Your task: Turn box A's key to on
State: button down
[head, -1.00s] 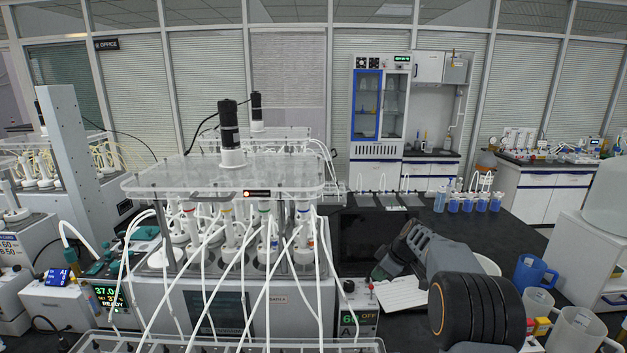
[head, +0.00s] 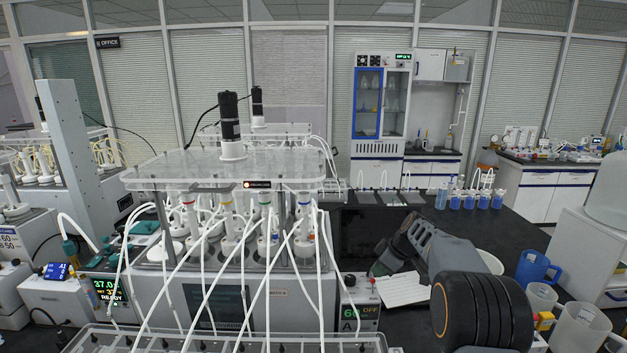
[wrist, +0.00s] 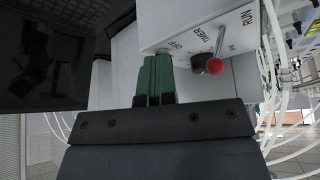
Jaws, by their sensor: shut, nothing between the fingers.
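Box A (head: 360,314) stands on the bench right of the near reactor. Its front has a lit display reading 60 and OFF, above a letter A. In the wrist view the box's pale panel (wrist: 175,20) carries the words OFF, TIMER and RUN. A black knob (wrist: 198,64) and a metal lever with a red ball tip (wrist: 215,66) stick out from it; I cannot tell clearly which is the key. My gripper (wrist: 154,68) has green fingers, shut and empty, just left of the black knob and apart from it. In the head view my gripper (head: 376,269) is just behind the box.
The near reactor (head: 240,300) with many white tubes stands left of the box. A white sheet (head: 405,289) lies under my arm. A blue jug (head: 535,268) and clear beakers (head: 578,328) stand at the right. White tubes also hang right of the panel in the wrist view.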

jog(key=shift+s+a+f+b, duration=0.1)
jog(key=shift+s+f+b, duration=0.2)
jog(key=shift+b, duration=0.6)
jog(key=shift+s+a+r+b, duration=0.15)
jog(key=shift+s+a+b, duration=0.1)
jog(key=shift+b, duration=0.25)
jog(key=shift+s+d+b, duration=0.1)
jog(key=shift+s+b, duration=0.15)
jog(key=shift+b, duration=0.2)
notch_tip(320, 180, up, 6)
jog(key=p, duration=0.4)
jog(key=shift+d, duration=0.2)
jog(key=shift+r, duration=0.1)
